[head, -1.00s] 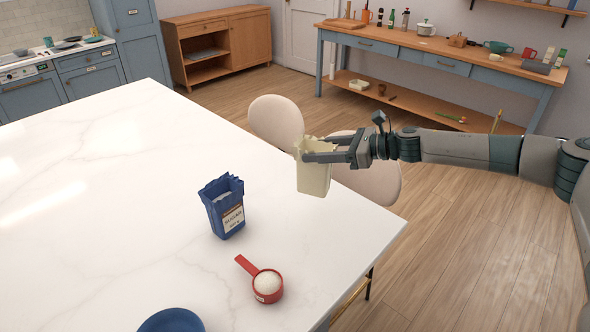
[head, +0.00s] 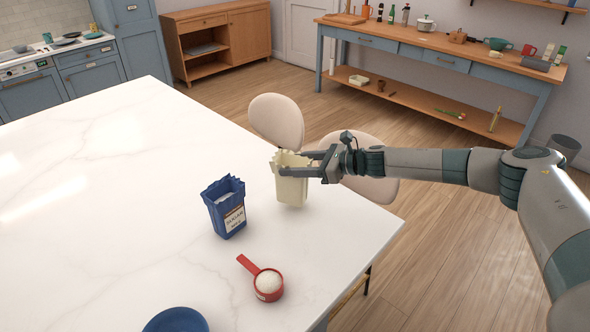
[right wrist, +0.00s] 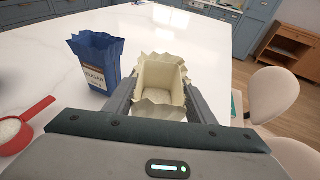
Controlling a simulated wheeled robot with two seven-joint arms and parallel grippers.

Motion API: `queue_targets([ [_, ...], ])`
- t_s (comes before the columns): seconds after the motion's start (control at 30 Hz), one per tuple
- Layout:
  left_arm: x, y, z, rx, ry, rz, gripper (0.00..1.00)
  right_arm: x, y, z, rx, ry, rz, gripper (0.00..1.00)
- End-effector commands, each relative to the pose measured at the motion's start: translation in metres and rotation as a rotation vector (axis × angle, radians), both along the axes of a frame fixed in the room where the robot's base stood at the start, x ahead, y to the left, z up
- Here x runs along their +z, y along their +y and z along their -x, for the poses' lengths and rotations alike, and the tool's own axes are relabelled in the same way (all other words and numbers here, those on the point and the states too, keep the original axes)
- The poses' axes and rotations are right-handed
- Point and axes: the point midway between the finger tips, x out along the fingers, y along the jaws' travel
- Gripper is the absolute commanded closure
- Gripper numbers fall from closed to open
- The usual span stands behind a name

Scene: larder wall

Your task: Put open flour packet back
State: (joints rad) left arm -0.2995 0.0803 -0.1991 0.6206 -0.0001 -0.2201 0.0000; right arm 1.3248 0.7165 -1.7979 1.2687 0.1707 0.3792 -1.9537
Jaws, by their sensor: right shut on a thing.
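A cream open packet with a jagged top (head: 291,186) is held upright at the right part of the white table (head: 110,215). Its label does not show. My right gripper (head: 296,163) is shut on it, with one finger on each side. The right wrist view shows the packet (right wrist: 160,77) between the fingers, its top open. Whether its base touches the table I cannot tell; it looks at or just above the surface. My left gripper is not in view.
A blue open sugar packet (head: 226,207) stands left of the cream packet. A red scoop of white grains (head: 268,283) and a blue dish (head: 176,321) are nearer. Chairs (head: 277,121) stand beyond the edge. The table's left side is clear.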

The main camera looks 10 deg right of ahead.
Motion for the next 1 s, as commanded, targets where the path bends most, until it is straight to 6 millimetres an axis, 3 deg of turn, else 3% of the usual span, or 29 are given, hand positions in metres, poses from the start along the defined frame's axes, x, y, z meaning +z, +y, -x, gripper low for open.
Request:
queue_targets([
  [0.2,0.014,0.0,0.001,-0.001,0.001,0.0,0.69,-0.021,0.0,0.0,0.0,0.001,-0.001,0.97],
  [0.67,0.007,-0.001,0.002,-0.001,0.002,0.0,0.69,-0.029,0.0,0.0,0.0,-0.002,-0.001,0.97],
  [0.7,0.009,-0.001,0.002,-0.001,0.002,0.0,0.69,-0.028,0.0,0.0,0.0,-0.001,0.001,0.43],
  [0.73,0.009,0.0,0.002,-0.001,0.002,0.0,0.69,-0.028,0.0,0.0,0.0,-0.001,0.001,0.36],
  [0.77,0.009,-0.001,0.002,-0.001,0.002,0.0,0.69,-0.028,0.0,0.0,0.0,-0.001,0.001,0.32],
  [1.0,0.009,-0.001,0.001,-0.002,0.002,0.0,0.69,-0.028,0.0,0.0,0.0,-0.001,0.001,0.32],
])
